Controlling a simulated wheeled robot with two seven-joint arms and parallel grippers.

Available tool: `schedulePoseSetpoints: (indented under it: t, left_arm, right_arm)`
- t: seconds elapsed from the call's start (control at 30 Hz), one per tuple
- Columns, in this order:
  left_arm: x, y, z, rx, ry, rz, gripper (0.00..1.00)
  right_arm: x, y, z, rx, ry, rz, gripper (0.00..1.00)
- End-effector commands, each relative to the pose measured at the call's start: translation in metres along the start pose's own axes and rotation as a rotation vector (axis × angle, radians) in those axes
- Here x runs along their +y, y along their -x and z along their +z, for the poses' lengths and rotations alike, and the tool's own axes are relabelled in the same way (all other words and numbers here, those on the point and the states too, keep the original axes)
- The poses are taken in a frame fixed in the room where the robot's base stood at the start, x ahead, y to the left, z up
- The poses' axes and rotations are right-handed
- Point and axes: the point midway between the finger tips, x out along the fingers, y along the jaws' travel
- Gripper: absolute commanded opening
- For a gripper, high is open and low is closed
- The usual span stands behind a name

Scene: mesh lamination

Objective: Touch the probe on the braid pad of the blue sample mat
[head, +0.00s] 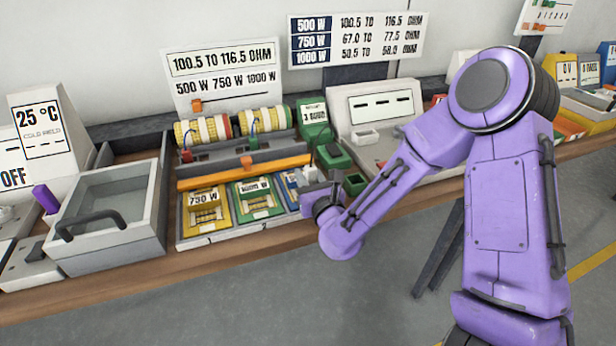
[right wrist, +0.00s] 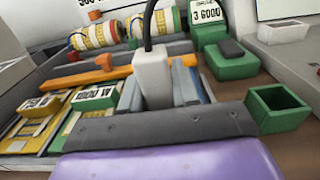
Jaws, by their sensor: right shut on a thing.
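The blue sample mat (head: 291,186) lies at the right end of the row of mats in the head view, partly covered by my right gripper. My right gripper (head: 322,190) is just to the right of this mat. In the right wrist view it is shut on the probe (right wrist: 153,78), a pale block with a black cable rising from its top. The probe stands upright between the fingers. Its lower end is hidden behind the gripper body, so I cannot tell whether it touches anything. The braid pad cannot be made out. My left gripper is not in view.
A yellow mat (head: 204,210) and a green mat (head: 256,197) lie left of the blue one. An orange bar (head: 215,177) crosses behind them. An open green box (head: 355,184) is close right of the gripper.

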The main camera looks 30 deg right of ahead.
Motion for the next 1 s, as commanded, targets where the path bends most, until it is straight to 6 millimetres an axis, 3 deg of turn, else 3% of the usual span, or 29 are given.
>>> schedulePoseSetpoints:
  t: [0.37,1.0]
  left_arm:
    - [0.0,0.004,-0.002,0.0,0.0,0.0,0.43]
    - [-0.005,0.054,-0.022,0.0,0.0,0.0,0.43]
  right_arm:
    - [0.0,0.001,0.003,0.004,0.0,0.0,0.08]
    - [0.0,0.0,0.066,0.001,-0.001,0.0,0.08]
